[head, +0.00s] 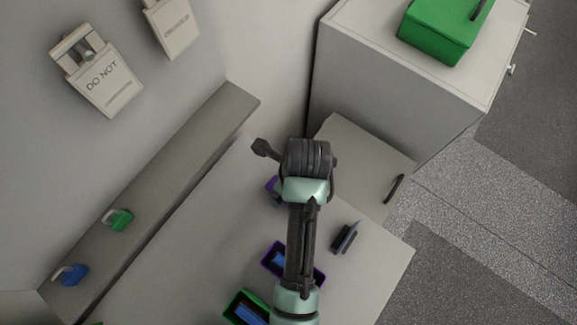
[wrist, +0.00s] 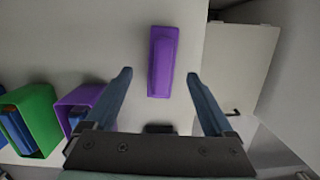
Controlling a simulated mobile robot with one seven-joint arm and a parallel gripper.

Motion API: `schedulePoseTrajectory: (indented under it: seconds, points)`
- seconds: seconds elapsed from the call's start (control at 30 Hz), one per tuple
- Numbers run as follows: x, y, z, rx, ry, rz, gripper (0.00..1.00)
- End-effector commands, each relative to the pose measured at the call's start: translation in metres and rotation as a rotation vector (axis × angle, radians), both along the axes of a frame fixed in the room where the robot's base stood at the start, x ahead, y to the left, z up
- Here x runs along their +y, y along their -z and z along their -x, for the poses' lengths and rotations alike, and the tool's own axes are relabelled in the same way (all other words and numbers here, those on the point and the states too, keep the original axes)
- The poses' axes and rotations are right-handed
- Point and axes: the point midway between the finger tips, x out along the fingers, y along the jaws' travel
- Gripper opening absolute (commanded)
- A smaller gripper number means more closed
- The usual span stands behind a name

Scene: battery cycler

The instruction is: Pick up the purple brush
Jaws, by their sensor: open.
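The purple brush (wrist: 163,62) lies on the pale worktop, upright in the wrist view, its long body ahead of my fingers. My gripper (wrist: 159,75) is open, with one blue-grey finger on each side of the brush's near end in the picture. The fingers appear apart from the brush, and nothing is held. In the head view, a small purple piece (head: 271,184) shows at the left of my arm, most of it hidden; it is probably the brush.
A purple bin (wrist: 82,100) and a green bin (wrist: 38,118) stand to the left. A dark block (head: 343,240) lies right of my arm. A ledge (head: 150,190) with green and blue padlocks runs along the wall. A cabinet (head: 385,75) bears a green toolbox (head: 440,35).

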Motion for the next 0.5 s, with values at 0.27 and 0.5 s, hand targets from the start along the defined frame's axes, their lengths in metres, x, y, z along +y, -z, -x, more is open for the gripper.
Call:
schedulePoseTrajectory:
  seconds: [0.27,0.5]
  points:
    - [0.001,0.021,-0.002,0.000,0.000,0.000,0.88]
    - [-0.001,0.052,-0.002,0.001,-0.001,0.001,0.88]
